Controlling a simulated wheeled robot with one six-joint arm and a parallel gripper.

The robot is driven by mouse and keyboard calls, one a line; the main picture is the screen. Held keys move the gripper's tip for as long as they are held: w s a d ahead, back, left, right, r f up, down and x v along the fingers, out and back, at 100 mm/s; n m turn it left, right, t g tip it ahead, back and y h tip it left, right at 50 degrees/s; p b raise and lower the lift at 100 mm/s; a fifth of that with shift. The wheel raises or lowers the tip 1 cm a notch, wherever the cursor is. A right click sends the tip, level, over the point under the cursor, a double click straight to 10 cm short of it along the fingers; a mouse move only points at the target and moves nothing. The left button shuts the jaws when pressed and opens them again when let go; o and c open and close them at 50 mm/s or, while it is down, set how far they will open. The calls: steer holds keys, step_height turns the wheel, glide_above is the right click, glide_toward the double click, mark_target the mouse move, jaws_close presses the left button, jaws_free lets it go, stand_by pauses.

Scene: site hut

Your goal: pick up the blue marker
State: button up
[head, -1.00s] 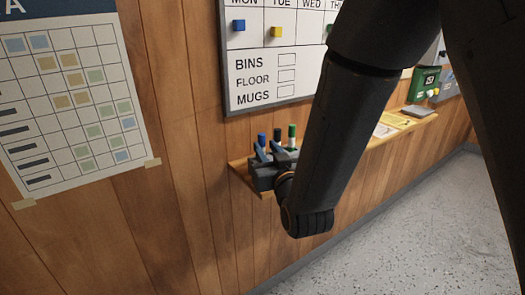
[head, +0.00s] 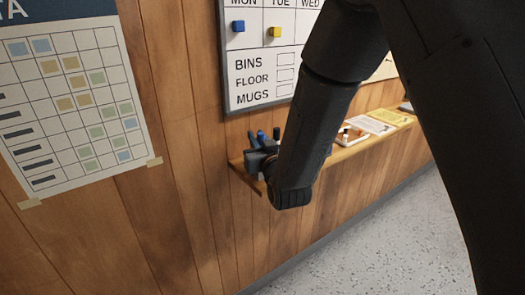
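My gripper (head: 258,145) is at the left end of a narrow wooden wall shelf (head: 236,163), low in front of the whiteboard. Its blue-grey fingers point up and away around the spot of the blue marker (head: 262,137), which shows only as a small blue upright shape by the fingers. I cannot tell whether the fingers touch it or how far apart they are. A dark upright shape (head: 276,133) stands just to the right. My wrist and forearm cover the shelf right of the gripper, and no green marker shows.
A whiteboard (head: 253,60) with blue and yellow magnets hangs above the shelf. Farther right on the shelf are a white tray (head: 352,138) with small items, a white paper (head: 371,124) and a yellow paper (head: 391,117). A chart (head: 70,110) is taped to the wall at left.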

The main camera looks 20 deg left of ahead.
jaws_close()
steer(key=shift+r, duration=0.1)
step_height(320, 180, up, 10)
steer(key=b, duration=0.1)
stand_by(0.4)
steer(key=shift+d, duration=0.1)
stand_by(0.4)
